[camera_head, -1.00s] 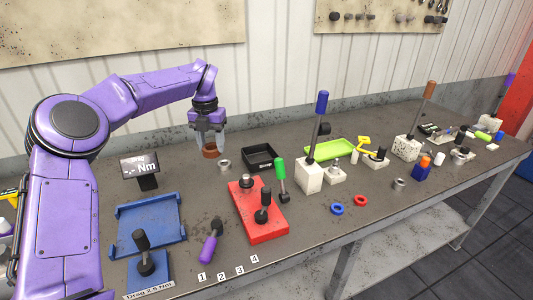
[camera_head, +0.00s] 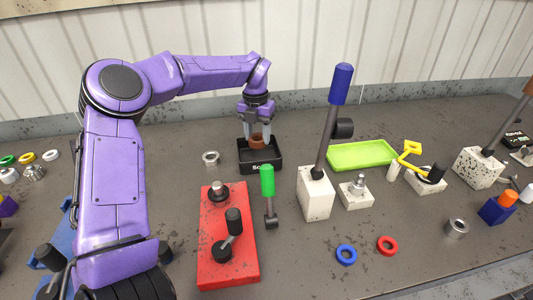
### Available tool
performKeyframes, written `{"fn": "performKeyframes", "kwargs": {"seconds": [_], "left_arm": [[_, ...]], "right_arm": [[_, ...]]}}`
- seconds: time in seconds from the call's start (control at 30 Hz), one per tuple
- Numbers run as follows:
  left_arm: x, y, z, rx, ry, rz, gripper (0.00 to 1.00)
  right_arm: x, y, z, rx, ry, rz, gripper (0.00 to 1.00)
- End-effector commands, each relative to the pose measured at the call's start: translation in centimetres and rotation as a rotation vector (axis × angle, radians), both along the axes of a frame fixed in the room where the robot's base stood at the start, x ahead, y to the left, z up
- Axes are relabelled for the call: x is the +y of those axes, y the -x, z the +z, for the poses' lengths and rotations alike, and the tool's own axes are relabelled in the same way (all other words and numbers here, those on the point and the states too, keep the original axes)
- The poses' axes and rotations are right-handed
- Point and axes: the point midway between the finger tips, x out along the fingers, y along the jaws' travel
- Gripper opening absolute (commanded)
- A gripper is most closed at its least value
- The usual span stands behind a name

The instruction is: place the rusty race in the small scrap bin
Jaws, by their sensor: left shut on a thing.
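The rusty race (camera_head: 257,142) is a small brown ring. My left gripper (camera_head: 257,136) points down and is shut on it. The gripper holds the race over the small black scrap bin (camera_head: 260,167), toward its back part. The bin is a low open tray with white lettering on its front wall, partly readable as "Sc". I cannot tell whether the race touches the bin floor. My right gripper is not in view.
A steel ring (camera_head: 211,158) lies just left of the bin. A green-handled tool (camera_head: 268,190) and a red fixture plate (camera_head: 228,262) are in front. A white block with a blue-tipped lever (camera_head: 315,198) and a green tray (camera_head: 362,155) are to the right.

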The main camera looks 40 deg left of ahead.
Motion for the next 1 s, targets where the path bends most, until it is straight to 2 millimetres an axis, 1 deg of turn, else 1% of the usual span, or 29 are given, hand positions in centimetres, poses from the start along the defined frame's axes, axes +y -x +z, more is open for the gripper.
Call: {"fn": "performKeyframes", "kwargs": {"seconds": [0.2,0.33,0.43,0.47,0.77,0.8,0.87,1.0], "left_arm": [[0.0,-1.6,-4.0,0.022,-0.007,0.002,0.12],[0.0,-2.0,-6.1,0.024,-0.008,0.000,0.12],[0.0,-2.1,-6.7,0.024,-0.008,0.002,0.12],[0.0,-2.1,-6.8,0.024,-0.008,0.003,0.06],[-0.1,-2.1,-7.4,0.026,-0.006,0.001,0.06],[-0.1,-2.1,-7.4,0.026,-0.007,0.001,0.56],[-0.1,-2.1,-7.3,0.026,-0.007,0.000,0.75],[0.0,-2.1,-7.3,0.027,-0.007,0.001,0.75]], "right_arm": [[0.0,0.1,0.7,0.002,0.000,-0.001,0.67],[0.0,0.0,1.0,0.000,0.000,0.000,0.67],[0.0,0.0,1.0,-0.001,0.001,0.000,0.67],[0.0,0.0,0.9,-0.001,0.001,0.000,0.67],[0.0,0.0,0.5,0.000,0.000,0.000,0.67],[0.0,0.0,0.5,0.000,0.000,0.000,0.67],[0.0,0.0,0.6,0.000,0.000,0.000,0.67],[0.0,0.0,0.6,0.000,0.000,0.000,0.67]]}}
